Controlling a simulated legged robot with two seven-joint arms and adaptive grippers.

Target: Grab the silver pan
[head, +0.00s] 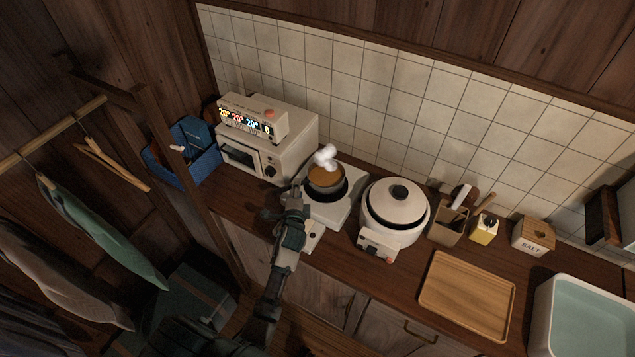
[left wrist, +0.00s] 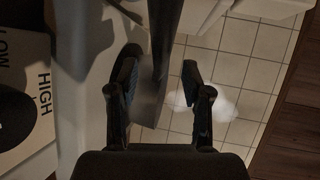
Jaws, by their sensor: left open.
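The pan (head: 326,192) sits on the white stove (head: 343,209) in the head view, with brown contents and white steam above it. My left gripper (head: 294,189) is at the pan's left side, low over the stove's left edge. In the left wrist view the left gripper (left wrist: 160,70) is open, with a finger on each side of a dark long bar (left wrist: 163,45) that looks like the pan's handle. Gaps show beside the bar, and I cannot see firm contact. In the head view the handle is largely hidden by the gripper. My right gripper is not in view.
A white toaster oven (head: 295,150) stands behind and left of the stove. A white rice cooker (head: 396,208) stands close on the right. A wooden tray (head: 467,294) lies further right. A stove dial with LOW and HIGH marks (left wrist: 20,110) shows in the left wrist view.

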